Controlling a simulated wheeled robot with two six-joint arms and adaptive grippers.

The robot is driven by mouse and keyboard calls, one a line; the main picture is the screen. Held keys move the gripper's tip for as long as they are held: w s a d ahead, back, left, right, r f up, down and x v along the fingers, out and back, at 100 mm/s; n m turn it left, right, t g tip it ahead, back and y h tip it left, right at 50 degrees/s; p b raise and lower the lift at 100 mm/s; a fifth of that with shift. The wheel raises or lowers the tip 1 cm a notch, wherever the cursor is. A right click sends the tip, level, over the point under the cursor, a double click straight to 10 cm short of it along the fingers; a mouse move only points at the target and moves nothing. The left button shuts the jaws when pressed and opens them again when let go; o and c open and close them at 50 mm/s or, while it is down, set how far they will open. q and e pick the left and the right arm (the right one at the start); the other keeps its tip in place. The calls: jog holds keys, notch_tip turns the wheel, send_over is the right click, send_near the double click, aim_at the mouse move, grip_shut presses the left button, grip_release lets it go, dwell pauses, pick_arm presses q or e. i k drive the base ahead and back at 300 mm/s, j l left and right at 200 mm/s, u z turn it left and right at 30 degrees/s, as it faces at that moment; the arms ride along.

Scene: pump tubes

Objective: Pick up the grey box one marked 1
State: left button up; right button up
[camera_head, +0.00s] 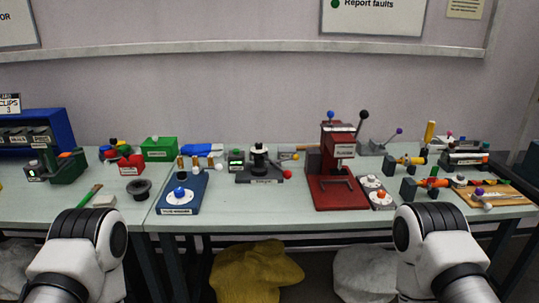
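I cannot make out a grey box with a readable 1. Several grey items are candidates. A small pale grey block (104,201) lies on the left table near the front edge. A dark grey block (313,160) stands against the left side of the red press (338,160). A grey piece with a purple-knobbed lever (371,148) sits at the back, right of the press. Neither gripper's fingers are in view.
Two pale tables (250,206) meet left of the blue base (183,195). A black ring (139,189), red bin (131,165) and green box (159,149) stand on the left. Bare tabletop lies at the front middle. A yellow cloth heap (257,272) is below.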

aim_at(283, 153)
jog(key=j+z, duration=0.25)
jog(key=j, duration=0.8)
jog(key=k+j+z, duration=0.1)
jog(key=j+z, duration=0.15)
jog(key=j, duration=0.75)
jog(key=j+z, duration=0.15)
jog(key=j, duration=0.45)
jog(key=i+j+z, duration=0.2)
jog(key=j, duration=0.4)
jog(key=k+j+z, duration=0.15)
jog(key=j, duration=0.45)
jog(key=j+z, duration=0.15)
jog(key=j, duration=0.45)
jog(key=k+j+z, duration=0.2)
jog(key=j, duration=0.4)
jog(key=j+z, duration=0.15)
jog(key=j, duration=0.45)
jog(key=i+l, duration=0.25)
jog(key=i+l+u, duration=0.15)
jog(key=l, duration=0.25)
jog(key=i+l, duration=0.3)
jog(key=i+l+u, duration=0.15)
jog(key=l, duration=0.25)
jog(key=i+l, duration=0.25)
jog(key=l, duration=0.15)
jog(key=i+l+u, duration=0.15)
jog(key=l, duration=0.2)
jog(key=i+l, duration=0.25)
jog(key=l, duration=0.15)
jog(key=u, duration=0.05)
